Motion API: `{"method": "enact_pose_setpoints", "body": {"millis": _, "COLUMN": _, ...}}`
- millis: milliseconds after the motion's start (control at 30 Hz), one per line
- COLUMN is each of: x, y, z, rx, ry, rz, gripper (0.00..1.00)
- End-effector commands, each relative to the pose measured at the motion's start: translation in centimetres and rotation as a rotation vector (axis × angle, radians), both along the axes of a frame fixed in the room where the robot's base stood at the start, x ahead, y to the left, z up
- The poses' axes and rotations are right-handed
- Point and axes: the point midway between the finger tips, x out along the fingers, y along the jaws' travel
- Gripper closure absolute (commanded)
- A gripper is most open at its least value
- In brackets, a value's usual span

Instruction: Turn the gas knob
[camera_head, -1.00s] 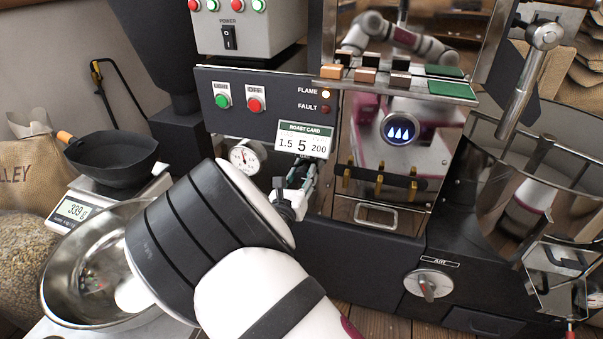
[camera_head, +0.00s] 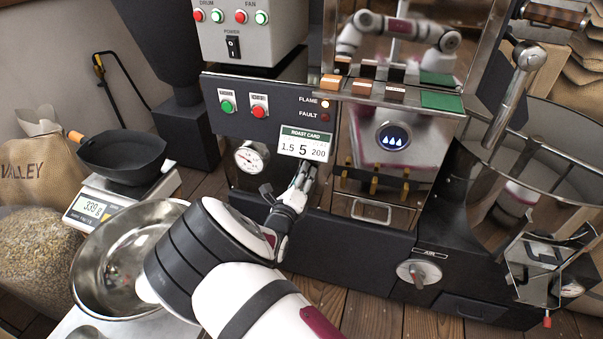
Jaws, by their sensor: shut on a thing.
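My gripper (camera_head: 304,174) reaches the dark front panel of the roaster just below the roast card (camera_head: 305,145). Its fingers are shut at the panel on what appears to be the gas knob, which the fingers and wrist hide. The knob's angle cannot be read. A round white pressure gauge (camera_head: 250,157) sits on the panel to the left of my gripper. The card reads 1.5, 5 and 200. The flame lamp (camera_head: 325,103) above the card is lit pale; the fault lamp (camera_head: 325,117) is dark red.
A green button (camera_head: 227,107) and a red button (camera_head: 259,111) are up-left of the card. The air knob (camera_head: 417,274) is low at right. A steel bowl (camera_head: 88,262) and a scale (camera_head: 88,207) bearing a black pan (camera_head: 125,160) stand left of my arm.

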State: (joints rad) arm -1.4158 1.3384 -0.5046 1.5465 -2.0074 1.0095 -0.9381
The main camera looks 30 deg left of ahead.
Motion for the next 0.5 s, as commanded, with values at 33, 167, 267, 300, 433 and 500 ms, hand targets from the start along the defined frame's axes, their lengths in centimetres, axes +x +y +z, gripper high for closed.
{"method": "enact_pose_setpoints", "body": {"millis": 33, "x": -0.06, "y": 0.03, "z": -0.02, "rx": -0.015, "ry": -0.002, "rz": 0.001, "gripper": 0.91}}
{"method": "enact_pose_setpoints", "body": {"millis": 167, "x": -0.06, "y": 0.02, "z": -0.09, "rx": -0.039, "ry": -0.007, "rz": 0.0, "gripper": 0.91}}
{"method": "enact_pose_setpoints", "body": {"millis": 267, "x": -0.05, "y": 0.01, "z": -0.12, "rx": -0.048, "ry": -0.009, "rz": 0.0, "gripper": 0.91}}
{"method": "enact_pose_setpoints", "body": {"millis": 300, "x": -0.05, "y": 0.01, "z": -0.12, "rx": -0.05, "ry": -0.01, "rz": 0.0, "gripper": 0.91}}
{"method": "enact_pose_setpoints", "body": {"millis": 433, "x": -0.04, "y": 0.0, "z": -0.14, "rx": -0.051, "ry": -0.01, "rz": 0.0, "gripper": 0.91}}
{"method": "enact_pose_setpoints", "body": {"millis": 500, "x": -0.05, "y": 0.0, "z": -0.16, "rx": -0.051, "ry": -0.01, "rz": 0.0, "gripper": 0.91}}
